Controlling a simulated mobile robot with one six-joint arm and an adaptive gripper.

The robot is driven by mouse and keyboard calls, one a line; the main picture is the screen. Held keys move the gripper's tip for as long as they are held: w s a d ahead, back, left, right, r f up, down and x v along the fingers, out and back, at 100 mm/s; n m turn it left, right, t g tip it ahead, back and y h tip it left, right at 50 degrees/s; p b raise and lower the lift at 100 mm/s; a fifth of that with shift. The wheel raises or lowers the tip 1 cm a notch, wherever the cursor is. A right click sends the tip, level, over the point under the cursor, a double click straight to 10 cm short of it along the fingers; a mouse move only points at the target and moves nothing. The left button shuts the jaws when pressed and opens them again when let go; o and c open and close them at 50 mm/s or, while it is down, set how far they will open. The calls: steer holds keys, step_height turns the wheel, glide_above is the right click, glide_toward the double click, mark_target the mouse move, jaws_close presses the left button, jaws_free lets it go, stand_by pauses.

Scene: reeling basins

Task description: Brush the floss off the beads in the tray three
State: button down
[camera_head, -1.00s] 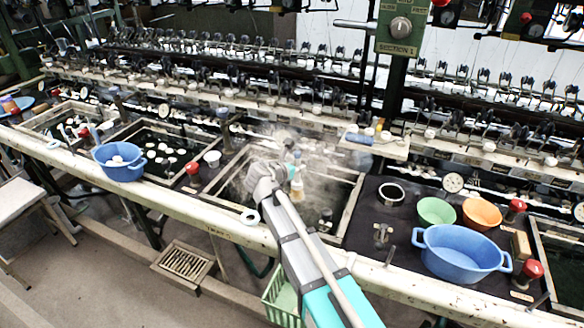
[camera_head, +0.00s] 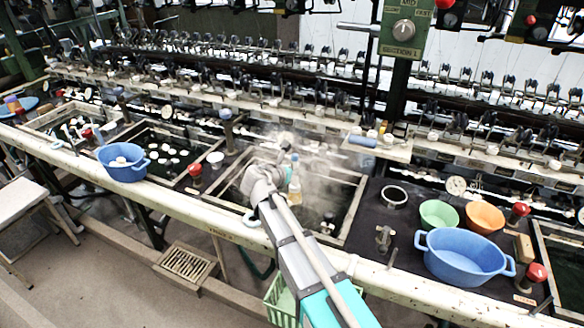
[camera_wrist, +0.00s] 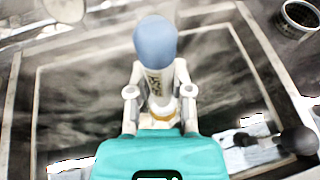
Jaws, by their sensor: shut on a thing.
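My gripper (camera_wrist: 159,105) is shut on a brush (camera_wrist: 158,80) with a pale handle and a rounded blue end. In the head view the brush (camera_head: 295,185) stands roughly upright over the steaming basin (camera_head: 350,208), which has a pale wooden frame and dark water. The brush's lower end is largely hidden by the gripper. Steam veils the water, and I cannot make out beads or floss in it. In the wrist view the basin frame (camera_wrist: 22,100) surrounds the brush.
A basin with white floating cocoons (camera_head: 165,150) and a blue basin (camera_head: 122,165) are on the left. On the right are a large blue basin (camera_head: 462,262), a green bowl (camera_head: 438,213) and an orange bowl (camera_head: 484,217).

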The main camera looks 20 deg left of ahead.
steer(key=shift+w+d, duration=0.1)
steer(key=shift+d, duration=0.35)
steer(key=shift+w+d, duration=0.15)
steer(key=shift+w, duration=0.65)
steer(key=shift+w+a, duration=0.2)
steer(key=shift+a, duration=0.3)
steer(key=shift+s+r+p, duration=0.2)
steer(key=shift+r+p, duration=1.6)
steer(key=shift+p, duration=0.05)
steer(key=shift+s+r+p, duration=0.15)
steer(key=shift+r+p, duration=1.65)
steer(key=shift+r, duration=0.05)
steer(key=shift+s+r+p, duration=0.2)
steer(key=shift+r+p, duration=1.6)
steer(key=shift+p, duration=0.05)
